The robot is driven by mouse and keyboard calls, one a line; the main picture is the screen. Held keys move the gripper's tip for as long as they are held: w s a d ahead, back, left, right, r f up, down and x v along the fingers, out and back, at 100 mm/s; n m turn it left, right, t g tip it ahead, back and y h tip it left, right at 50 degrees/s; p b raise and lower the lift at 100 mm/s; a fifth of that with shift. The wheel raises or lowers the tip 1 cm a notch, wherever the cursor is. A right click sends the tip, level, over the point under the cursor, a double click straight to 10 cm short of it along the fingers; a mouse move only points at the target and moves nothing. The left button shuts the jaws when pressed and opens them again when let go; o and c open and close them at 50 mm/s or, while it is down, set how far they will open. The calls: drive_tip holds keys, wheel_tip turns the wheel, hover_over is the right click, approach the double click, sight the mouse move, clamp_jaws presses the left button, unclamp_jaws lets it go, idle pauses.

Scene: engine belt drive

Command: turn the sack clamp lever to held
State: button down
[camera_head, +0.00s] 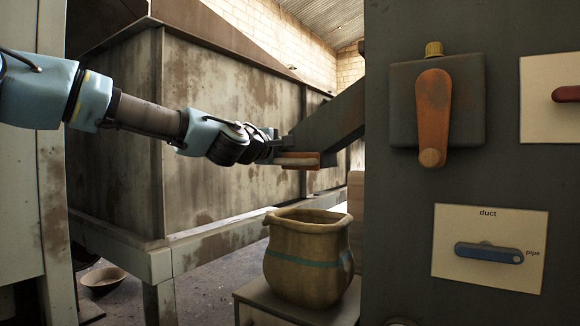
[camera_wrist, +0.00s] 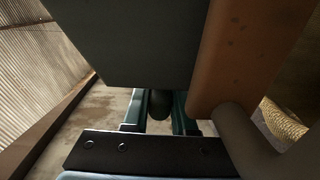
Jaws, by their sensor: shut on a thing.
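The sack clamp lever (camera_head: 315,160) is an orange-brown bar at the lower end of the grey chute, with a tan round handle (camera_head: 296,162) sticking out to the left. In the wrist view, the orange bar (camera_wrist: 245,50) fills the right side and its tan handle (camera_wrist: 245,130) passes outside my fingers. My gripper (camera_head: 272,150) is at the chute end, beside the lever. It also shows in the wrist view (camera_wrist: 160,118), with teal fingers shut around a dark rounded piece (camera_wrist: 160,103) under the chute. I cannot tell whether this piece belongs to the lever.
The grey chute (camera_head: 325,125) slopes down above an open tan sack (camera_head: 308,265) on a low stand. To the right, a dark panel carries another orange lever (camera_head: 433,115) and a blue duct lever (camera_head: 489,253). A large rusty bin (camera_head: 230,120) stands behind my arm.

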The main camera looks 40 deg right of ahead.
sight(280, 147)
drive_tip(key=shift+h+b, duration=0.3)
drive_tip(key=shift+b, duration=0.35)
drive_tip(key=c, duration=0.7)
unclamp_jaws()
drive_tip(key=p+v, duration=0.3)
drive_tip(key=v, duration=0.5)
drive_tip(key=shift+a+r, duration=0.15)
drive_tip(key=shift+a, duration=0.1)
drive_tip(key=shift+r+p, duration=0.1)
drive_tip(key=shift+p, duration=0.9)
drive_tip(key=shift+a+p, duration=0.2)
drive_tip(key=shift+p, duration=0.35)
drive_tip(key=a+p, duration=0.1)
drive_tip(key=p, duration=0.3)
drive_tip(key=shift+s+a+f, duration=0.25)
drive_tip(key=shift+s+a, duration=0.15)
drive_tip(key=shift+f, duration=0.1)
